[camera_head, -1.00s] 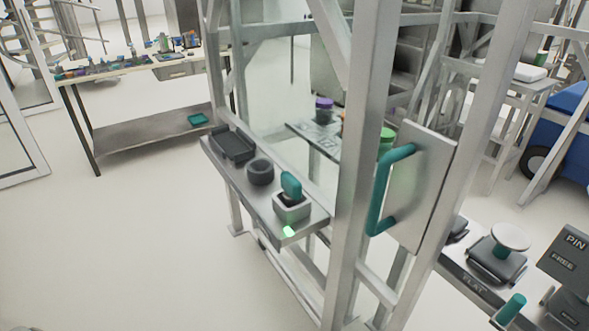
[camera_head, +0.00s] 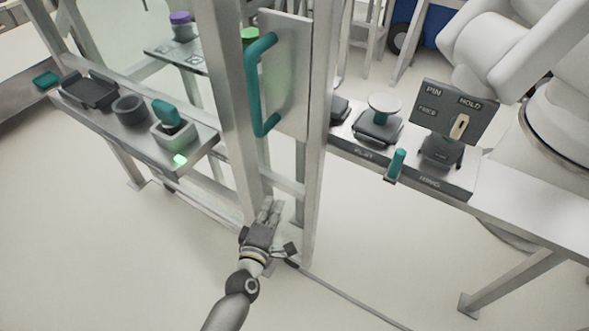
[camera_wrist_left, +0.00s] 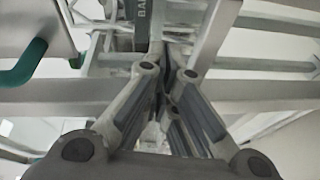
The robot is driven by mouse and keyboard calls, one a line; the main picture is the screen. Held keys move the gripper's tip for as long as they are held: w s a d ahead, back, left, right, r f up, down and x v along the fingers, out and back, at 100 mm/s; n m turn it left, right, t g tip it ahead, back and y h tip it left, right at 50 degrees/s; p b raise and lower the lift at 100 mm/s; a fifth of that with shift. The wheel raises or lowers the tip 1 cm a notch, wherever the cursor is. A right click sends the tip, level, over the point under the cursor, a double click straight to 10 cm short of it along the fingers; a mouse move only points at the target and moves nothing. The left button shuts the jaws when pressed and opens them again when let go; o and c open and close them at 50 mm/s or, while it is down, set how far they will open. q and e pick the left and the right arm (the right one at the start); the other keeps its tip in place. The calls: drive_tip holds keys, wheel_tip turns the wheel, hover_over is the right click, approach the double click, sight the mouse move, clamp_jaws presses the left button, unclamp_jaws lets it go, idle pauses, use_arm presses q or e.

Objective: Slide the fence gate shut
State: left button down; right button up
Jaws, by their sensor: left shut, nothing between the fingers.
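The fence gate is a pale metal panel (camera_head: 291,75) beside upright grey posts, with a teal bar handle (camera_head: 254,95) standing out on its left side. The frames do not clearly show how far the gate is open. My left gripper (camera_head: 270,208) is shut and empty, below the handle and in front of the lower fence frame. In the left wrist view, the closed fingers (camera_wrist_left: 165,78) point at the grey frame bars, and a teal bar (camera_wrist_left: 24,64) shows at the left edge, apart from them. My right gripper is not in view.
A shelf (camera_head: 205,141) with a black tray, a dark ring and a teal knob lies left of the gate.

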sight(298, 158)
use_arm(q)
drive_tip(key=shift+n+t, duration=0.6)
drive_tip(key=shift+n, duration=0.3)
drive_tip(key=w+r, duration=0.1)
drive_tip(key=w, duration=0.2)
drive_tip(key=w+d+r, duration=0.1)
drive_tip(key=w+r, duration=0.1)
drive_tip(key=w, duration=0.2)
drive_tip(key=w+d+r, duration=0.1)
drive_tip(key=w+r, duration=0.1)
drive_tip(key=w, duration=0.1)
drive_tip(key=shift+w+d, duration=0.1)
drive_tip(key=shift+w, duration=0.2)
drive_tip(key=d, duration=0.1)
drive_tip(key=s+d+p, duration=0.1)
drive_tip(key=shift+s+d, duration=0.1)
drive_tip(key=shift+d, duration=0.25)
drive_tip(key=shift+s+d, duration=0.35)
drive_tip(key=shift+d, duration=0.05)
